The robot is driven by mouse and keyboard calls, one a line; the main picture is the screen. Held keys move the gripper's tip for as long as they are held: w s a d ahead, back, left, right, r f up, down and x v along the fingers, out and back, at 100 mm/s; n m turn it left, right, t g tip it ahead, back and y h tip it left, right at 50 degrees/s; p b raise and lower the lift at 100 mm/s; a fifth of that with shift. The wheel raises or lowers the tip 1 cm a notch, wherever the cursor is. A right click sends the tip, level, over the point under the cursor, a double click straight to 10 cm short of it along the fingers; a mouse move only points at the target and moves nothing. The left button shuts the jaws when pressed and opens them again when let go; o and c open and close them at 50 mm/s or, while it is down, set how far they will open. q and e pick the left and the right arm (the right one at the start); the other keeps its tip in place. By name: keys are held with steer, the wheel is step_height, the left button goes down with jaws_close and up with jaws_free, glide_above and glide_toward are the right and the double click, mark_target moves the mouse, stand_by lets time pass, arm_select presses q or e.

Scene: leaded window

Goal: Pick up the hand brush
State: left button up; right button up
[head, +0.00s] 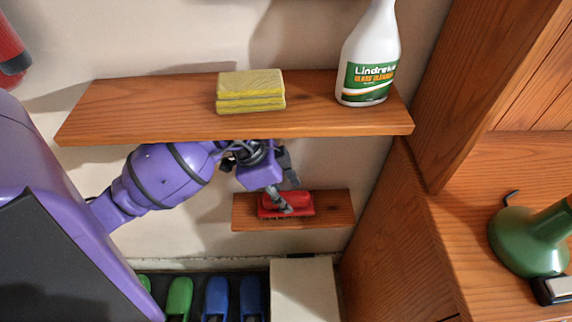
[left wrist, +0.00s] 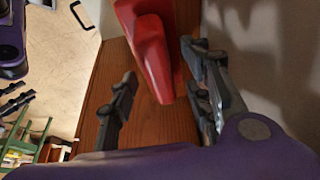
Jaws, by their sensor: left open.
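The red hand brush (head: 287,203) lies on the small lower wooden shelf, with dark bristles under its red body. In the left wrist view the brush (left wrist: 152,55) runs from the top edge down between my two fingers. My left gripper (head: 286,196) reaches in from the left under the upper shelf and is over the brush, its fingers partly covering it. In its wrist view my left gripper (left wrist: 160,68) is open, one finger on each side of the brush; I cannot tell whether they touch it. My right gripper (left wrist: 14,108) seems to show, cut off, at the left edge.
The upper shelf (head: 150,110) is above my left forearm, carrying a yellow sponge (head: 250,90) and a spray bottle (head: 368,60). The lower shelf (head: 335,208) is small, with a wooden cabinet (head: 395,240) to its right. Several slippers (head: 216,295) and a pale box (head: 303,290) are below.

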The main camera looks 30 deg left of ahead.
arm_select(q)
steer(key=shift+w+d+f, duration=0.45)
steer(key=shift+w+d, duration=0.1)
steer(key=shift+d, duration=0.15)
steer(key=shift+f, duration=0.1)
steer(key=shift+f, duration=0.25)
steer(key=shift+c, duration=0.6)
jaws_close()
